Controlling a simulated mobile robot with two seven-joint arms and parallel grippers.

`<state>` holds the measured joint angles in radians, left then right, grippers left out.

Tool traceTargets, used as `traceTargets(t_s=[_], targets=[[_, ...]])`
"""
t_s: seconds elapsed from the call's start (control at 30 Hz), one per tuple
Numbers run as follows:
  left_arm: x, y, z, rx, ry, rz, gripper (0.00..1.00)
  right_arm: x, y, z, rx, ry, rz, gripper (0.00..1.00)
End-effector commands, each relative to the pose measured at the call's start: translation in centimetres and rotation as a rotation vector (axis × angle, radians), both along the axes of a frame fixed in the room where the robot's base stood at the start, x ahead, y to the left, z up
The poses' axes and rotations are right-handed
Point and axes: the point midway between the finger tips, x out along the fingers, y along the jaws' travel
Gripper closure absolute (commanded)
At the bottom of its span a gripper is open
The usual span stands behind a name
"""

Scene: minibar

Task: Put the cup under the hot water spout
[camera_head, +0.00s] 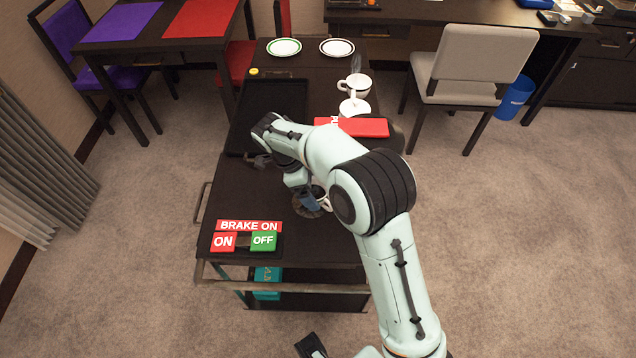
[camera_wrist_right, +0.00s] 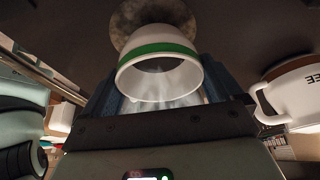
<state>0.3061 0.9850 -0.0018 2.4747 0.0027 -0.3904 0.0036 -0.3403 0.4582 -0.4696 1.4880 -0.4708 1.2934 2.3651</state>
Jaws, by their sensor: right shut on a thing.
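A white cup with a green band (camera_wrist_right: 160,70) sits between the fingers of my right gripper (camera_wrist_right: 160,95) in the right wrist view. The gripper is shut on it, and the cup's open mouth faces the camera. A round speckled brown thing (camera_wrist_right: 130,18) is right behind the cup; I cannot tell whether they touch. In the head view my right gripper (camera_head: 311,202) is low over the near right part of the dark cart (camera_head: 225,190), partly hidden by my arm. I cannot make out a hot water spout.
A second white cup with a brown band (camera_wrist_right: 292,88) stands close on the right in the wrist view. On the cart are a black tray (camera_head: 270,110), a red sign (camera_head: 360,127), plates, white cups (camera_head: 355,107) and brake buttons (camera_head: 243,240). A chair (camera_head: 475,60) stands right.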

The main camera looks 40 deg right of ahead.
Motion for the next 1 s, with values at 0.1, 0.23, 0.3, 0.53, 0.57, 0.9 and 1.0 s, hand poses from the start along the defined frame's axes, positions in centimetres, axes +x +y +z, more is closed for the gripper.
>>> traceTargets(t_s=[0.1,0.23,0.3,0.53,0.57,0.9,1.0], targets=[[0.0,0.0,0.0,0.000,-0.001,0.000,0.57,0.0,0.1,0.0,0.001,0.000,0.001,0.51],[0.0,0.0,0.0,0.001,0.000,0.001,0.57,0.0,0.1,0.0,0.001,0.000,0.001,0.51],[0.0,0.1,-0.1,0.001,-0.001,0.001,0.57,0.0,0.1,-0.2,0.000,0.000,0.001,0.51],[0.1,0.0,-0.1,0.001,-0.002,0.002,0.57,0.0,0.0,-0.3,0.000,0.000,0.001,0.00],[0.1,0.0,-0.1,0.001,-0.002,0.002,0.57,0.0,0.0,-0.3,0.000,0.000,0.001,0.00],[-0.1,0.0,0.3,0.000,0.003,0.000,0.57,1.8,2.1,1.1,-0.001,-0.001,0.006,0.00],[-0.1,0.0,0.5,0.000,0.005,-0.001,0.57,3.4,4.0,1.1,-0.001,0.000,0.006,0.00]])
